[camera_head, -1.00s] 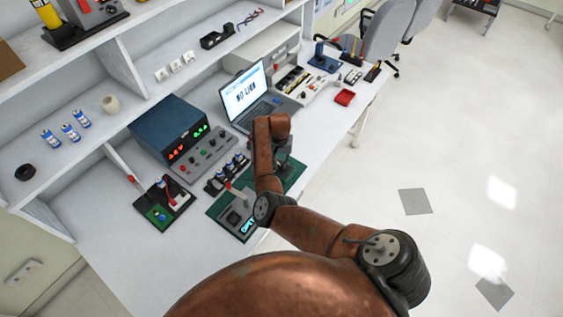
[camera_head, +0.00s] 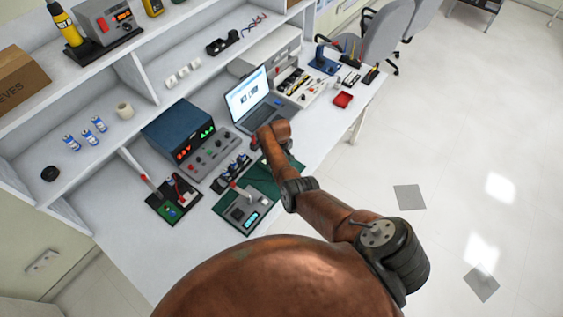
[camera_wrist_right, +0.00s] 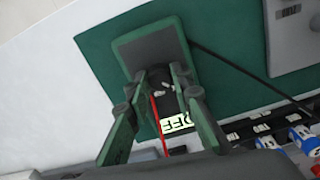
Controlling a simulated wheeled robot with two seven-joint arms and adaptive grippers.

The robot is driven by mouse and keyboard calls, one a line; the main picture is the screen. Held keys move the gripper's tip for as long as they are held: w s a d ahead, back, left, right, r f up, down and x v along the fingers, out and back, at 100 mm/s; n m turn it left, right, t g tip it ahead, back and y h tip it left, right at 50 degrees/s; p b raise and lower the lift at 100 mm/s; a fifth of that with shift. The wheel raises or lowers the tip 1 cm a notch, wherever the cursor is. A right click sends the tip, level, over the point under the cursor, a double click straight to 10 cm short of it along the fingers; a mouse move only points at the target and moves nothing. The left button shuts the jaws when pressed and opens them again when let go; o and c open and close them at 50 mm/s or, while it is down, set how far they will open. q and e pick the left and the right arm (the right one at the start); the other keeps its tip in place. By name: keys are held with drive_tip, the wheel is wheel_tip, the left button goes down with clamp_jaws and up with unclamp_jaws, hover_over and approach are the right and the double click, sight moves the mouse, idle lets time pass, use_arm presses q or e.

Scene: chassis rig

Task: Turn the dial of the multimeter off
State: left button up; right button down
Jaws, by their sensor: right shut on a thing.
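The multimeter (camera_wrist_right: 148,46) is a dark grey-green box on a green mat in the right wrist view. A lit pale display (camera_wrist_right: 177,123) with dark characters shows at its near end, partly covered. My right gripper (camera_wrist_right: 161,76) is over the multimeter, with its green fingers on both sides of the small dark dial (camera_wrist_right: 162,90). The fingers are shut on the dial, which is mostly hidden between them. In the head view my right arm covers the gripper and most of the multimeter. My left gripper is in neither view.
A grey box with a cyan display (camera_head: 247,208) stands on the green mat (camera_head: 265,180) beside the arm. A blue power supply (camera_head: 178,128), a laptop (camera_head: 248,97) and small batteries (camera_wrist_right: 300,138) are near. A red and a black cable lie close to the fingers.

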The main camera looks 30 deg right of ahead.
drive_tip(key=n+p, duration=0.1)
drive_tip(key=n, duration=0.2)
drive_tip(key=shift+r, duration=0.15)
drive_tip(key=shift+w+n+p, duration=0.1)
drive_tip(key=shift+n+p, duration=0.3)
drive_tip(key=shift+n, duration=0.9)
drive_tip(key=c, duration=2)
unclamp_jaws()
drive_tip(key=o, duration=0.3)
wheel_tip(320, 180, up, 12)
drive_tip(key=shift+f, duration=0.1)
